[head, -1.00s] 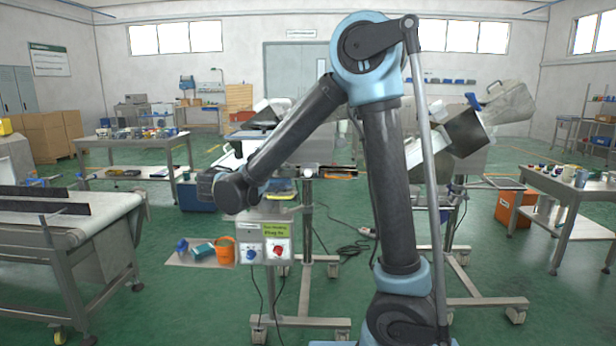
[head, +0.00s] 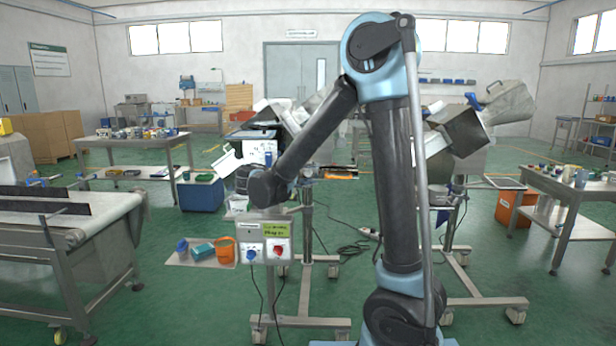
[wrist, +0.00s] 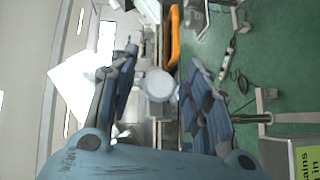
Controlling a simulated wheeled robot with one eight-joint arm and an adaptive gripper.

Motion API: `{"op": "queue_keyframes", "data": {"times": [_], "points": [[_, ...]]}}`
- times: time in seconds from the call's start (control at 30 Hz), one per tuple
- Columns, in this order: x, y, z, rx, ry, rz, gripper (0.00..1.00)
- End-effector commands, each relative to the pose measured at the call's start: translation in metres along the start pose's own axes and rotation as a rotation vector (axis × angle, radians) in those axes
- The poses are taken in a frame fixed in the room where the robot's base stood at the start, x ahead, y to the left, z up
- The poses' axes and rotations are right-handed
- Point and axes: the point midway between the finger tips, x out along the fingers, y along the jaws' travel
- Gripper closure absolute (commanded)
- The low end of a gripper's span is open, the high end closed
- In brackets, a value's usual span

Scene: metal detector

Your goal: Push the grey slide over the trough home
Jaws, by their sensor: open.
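My gripper (wrist: 161,60) is open in the wrist view, with its two blue-padded fingers apart and nothing held between them. A pale grey rounded piece (wrist: 158,86) shows between the fingers, over grey metal parts; I cannot tell whether it belongs to the slide, and no contact is visible. In the head view my arm covers much of the machine's middle, and the slide and trough cannot be made out clearly there. My gripper is mostly hidden behind my own wrist in that view.
The machine's control box (head: 265,245) has a blue and a red knob. An orange piece (head: 340,177) lies right of my wrist and shows in the wrist view (wrist: 174,38). A conveyor (head: 85,235) stands left, a table (head: 575,195) right. Cables lie on the green floor.

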Motion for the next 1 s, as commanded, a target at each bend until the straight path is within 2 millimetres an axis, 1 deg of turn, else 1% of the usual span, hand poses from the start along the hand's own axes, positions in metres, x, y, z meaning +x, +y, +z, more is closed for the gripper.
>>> {"op": "queue_keyframes", "data": {"times": [0.17,0.27,0.3,0.37,0.4,0.57,0.67,0.83,1.0], "points": [[0.000,0.000,0.000,0.000,0.000,0.000,0.55],[0.000,0.000,0.000,0.000,0.000,0.000,0.76],[0.000,0.000,0.000,0.000,0.000,0.000,0.85],[0.000,0.000,0.000,0.000,0.000,0.000,0.98],[0.000,0.000,0.000,0.000,0.000,0.000,1.00],[0.001,-0.001,-0.001,0.000,0.000,-0.001,1.00],[0.006,-0.001,-0.007,0.000,-0.001,-0.002,1.00],[0.022,-0.001,-0.022,-0.001,-0.001,-0.002,1.00],[0.024,-0.001,-0.025,-0.001,0.001,-0.003,1.00]]}}
